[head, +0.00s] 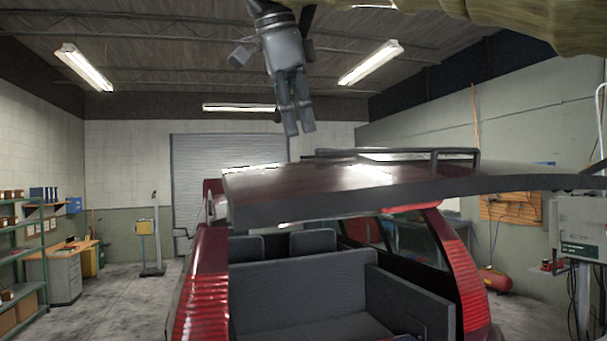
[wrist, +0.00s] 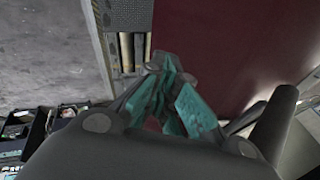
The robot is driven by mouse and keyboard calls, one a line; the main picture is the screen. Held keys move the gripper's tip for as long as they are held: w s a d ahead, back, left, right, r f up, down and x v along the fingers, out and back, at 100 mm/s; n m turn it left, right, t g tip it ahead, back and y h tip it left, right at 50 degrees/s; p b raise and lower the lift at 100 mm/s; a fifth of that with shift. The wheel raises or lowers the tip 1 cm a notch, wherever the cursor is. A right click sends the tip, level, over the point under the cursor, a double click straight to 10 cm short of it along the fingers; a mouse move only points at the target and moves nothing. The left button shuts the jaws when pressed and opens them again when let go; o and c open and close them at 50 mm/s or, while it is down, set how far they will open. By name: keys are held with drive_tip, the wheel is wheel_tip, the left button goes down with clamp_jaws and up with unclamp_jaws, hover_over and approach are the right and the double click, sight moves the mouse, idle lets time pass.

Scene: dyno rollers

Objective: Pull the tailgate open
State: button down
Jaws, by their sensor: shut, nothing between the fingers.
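The dark red tailgate (head: 345,195) of the car is swung up and stands open, roughly level above the rear opening, in the head view. The rear seat backs (head: 300,265) and the load area show beneath it. My gripper (head: 298,132) hangs fingers-down above the tailgate, apart from it in the picture, with its two fingers close together and nothing in them. In the wrist view, my gripper (wrist: 165,68) shows teal finger pads near a broad dark red panel (wrist: 235,45). I cannot tell which part of the car that panel is, or whether the fingers touch it.
Green shelving (head: 22,250) and a workbench (head: 65,265) stand on the left. A grey cabinet (head: 582,228) stands at the right. Ceiling lamps (head: 84,67) hang overhead.

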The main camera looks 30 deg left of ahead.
drive_tip(key=s+a+r+n+g+y, duration=0.1)
drive_tip(key=s+a+r+n+g, duration=0.15)
drive_tip(key=s, duration=0.35)
drive_tip(key=p+x, duration=0.4)
drive_tip(key=x, duration=0.9)
drive_tip(key=shift+a+f, duration=0.3)
drive_tip(key=shift+a, duration=0.15)
drive_tip(key=shift+w+m, duration=0.15)
drive_tip(key=shift+m, duration=0.1)
